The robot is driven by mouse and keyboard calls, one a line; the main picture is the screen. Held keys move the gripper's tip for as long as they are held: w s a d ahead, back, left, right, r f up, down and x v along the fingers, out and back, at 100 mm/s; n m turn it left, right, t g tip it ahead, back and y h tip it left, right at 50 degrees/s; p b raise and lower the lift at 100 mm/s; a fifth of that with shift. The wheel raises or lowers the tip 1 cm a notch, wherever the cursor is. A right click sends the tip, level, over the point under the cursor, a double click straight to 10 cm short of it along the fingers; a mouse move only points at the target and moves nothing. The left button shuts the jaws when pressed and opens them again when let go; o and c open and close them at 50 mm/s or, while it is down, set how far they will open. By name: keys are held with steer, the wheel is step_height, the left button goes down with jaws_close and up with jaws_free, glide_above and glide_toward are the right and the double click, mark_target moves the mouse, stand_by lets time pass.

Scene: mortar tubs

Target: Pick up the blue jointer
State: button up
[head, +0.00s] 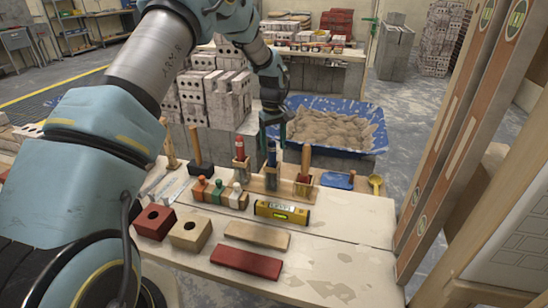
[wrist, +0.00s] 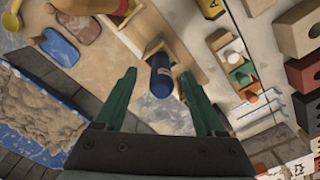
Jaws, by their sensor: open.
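The blue jointer (head: 271,155) stands upright in a wooden holder (head: 271,184) on the workbench, with its blue handle up. My gripper (head: 273,132) is open and is over the jointer, pointing down. In the wrist view the fingers of my gripper (wrist: 158,84) stand apart on either side of the handle, with a gap at each side. The jointer's lower part is hidden in the holder.
A red-handled tool (head: 239,149) stands left of the jointer and a wooden-handled one (head: 305,163) right of it, both close. A yellow level (head: 282,212), colored pegs and bricks lie nearer. A blue tub of mortar (head: 350,148) is behind the bench.

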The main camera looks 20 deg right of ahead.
mark_target(272, 156)
steer(key=shift+w+a+f+p, duration=0.1)
steer(key=shift+f+p, duration=0.45)
steer(key=shift+f, duration=0.7)
steer(key=shift+w+a+f+p, duration=0.1)
steer(key=shift+f+p, duration=0.45)
steer(key=shift+f, duration=0.7)
jaws_close()
